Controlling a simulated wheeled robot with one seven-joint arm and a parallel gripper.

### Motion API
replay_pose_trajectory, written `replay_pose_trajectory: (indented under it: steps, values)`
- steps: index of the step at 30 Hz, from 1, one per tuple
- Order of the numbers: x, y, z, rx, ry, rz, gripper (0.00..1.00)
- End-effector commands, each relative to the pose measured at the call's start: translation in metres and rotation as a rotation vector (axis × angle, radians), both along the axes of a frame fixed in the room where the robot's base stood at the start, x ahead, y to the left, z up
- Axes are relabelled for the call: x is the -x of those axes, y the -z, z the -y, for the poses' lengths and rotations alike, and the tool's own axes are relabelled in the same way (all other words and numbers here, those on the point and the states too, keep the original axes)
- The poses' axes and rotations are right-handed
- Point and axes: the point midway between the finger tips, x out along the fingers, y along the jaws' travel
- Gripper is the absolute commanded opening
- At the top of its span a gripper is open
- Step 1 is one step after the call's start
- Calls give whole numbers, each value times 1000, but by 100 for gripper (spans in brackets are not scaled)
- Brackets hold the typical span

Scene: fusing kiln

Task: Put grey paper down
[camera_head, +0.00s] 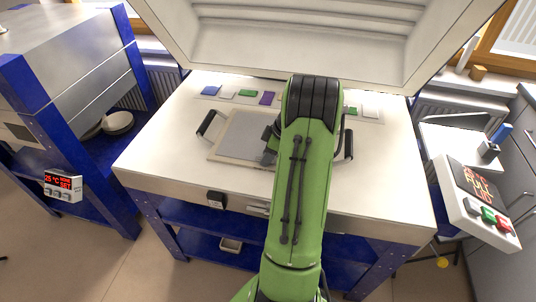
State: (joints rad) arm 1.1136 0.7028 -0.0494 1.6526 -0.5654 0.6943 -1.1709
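A grey sheet (243,133), which looks like the grey paper, shows left of my arm. It appears flat over a pale board (216,153) on the white kiln table. I cannot tell whether the sheet touches the board or is held just above it. Its right part is hidden behind my green arm. My gripper (270,143) is mostly hidden by the arm; only a dark bit shows at the sheet's right side. Its fingers cannot be made out, nor whether they hold the sheet.
Black handles (207,124) stand at both sides of the board. Small coloured glass pieces (267,98) lie in a row behind it. The raised kiln lid (300,45) overhangs the back. A control panel (478,200) stands right. The table's front left (160,165) is bare.

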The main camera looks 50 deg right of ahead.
Motion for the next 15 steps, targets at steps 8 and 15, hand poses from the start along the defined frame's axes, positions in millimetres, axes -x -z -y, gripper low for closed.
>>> replay_pose_trajectory:
  steps: [8, 15]
  values:
    - [0, -6, 1, 1, 0, 0, 34]
    - [21, -61, 10, 5, 3, 2, 34]
